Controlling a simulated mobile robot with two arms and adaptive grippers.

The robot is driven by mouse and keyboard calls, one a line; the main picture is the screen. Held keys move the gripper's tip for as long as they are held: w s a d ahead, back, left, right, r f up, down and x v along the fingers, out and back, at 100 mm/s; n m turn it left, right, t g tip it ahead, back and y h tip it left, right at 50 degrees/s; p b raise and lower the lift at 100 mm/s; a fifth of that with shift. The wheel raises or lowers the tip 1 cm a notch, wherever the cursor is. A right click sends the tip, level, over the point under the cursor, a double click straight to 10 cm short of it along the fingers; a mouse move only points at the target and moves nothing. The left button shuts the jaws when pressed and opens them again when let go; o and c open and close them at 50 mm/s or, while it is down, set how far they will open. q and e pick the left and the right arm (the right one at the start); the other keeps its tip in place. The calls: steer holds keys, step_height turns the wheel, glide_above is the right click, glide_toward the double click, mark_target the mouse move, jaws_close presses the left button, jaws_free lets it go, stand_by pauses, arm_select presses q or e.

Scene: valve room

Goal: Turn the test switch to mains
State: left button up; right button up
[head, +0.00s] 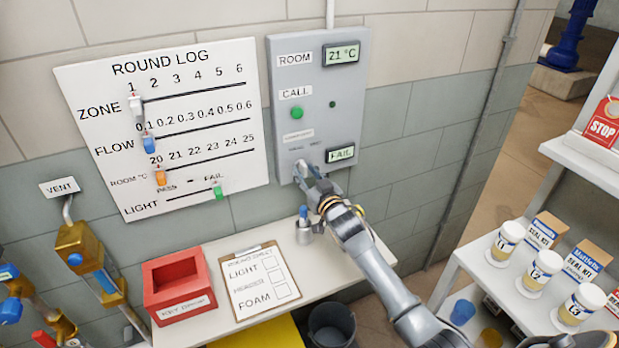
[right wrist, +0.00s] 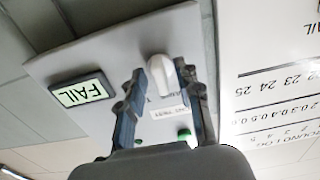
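The grey wall panel (head: 313,107) carries a white switch knob at its lower left, beside a small display reading FAIL (head: 341,154). In the right wrist view the white knob (right wrist: 161,74) sits between the two fingertips of my right gripper (right wrist: 160,72). The fingers are apart, one on each side of the knob, with narrow gaps showing. In the head view my right gripper (head: 308,174) is at the panel's lower edge and largely covers the knob. The small labels above the knob are too blurred to read surely. My left gripper is not in view.
The panel also has a green call button (head: 296,113) and a room display (head: 341,53). A white round log board (head: 160,120) hangs to the left.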

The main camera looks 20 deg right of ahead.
steer(key=s, duration=1.2)
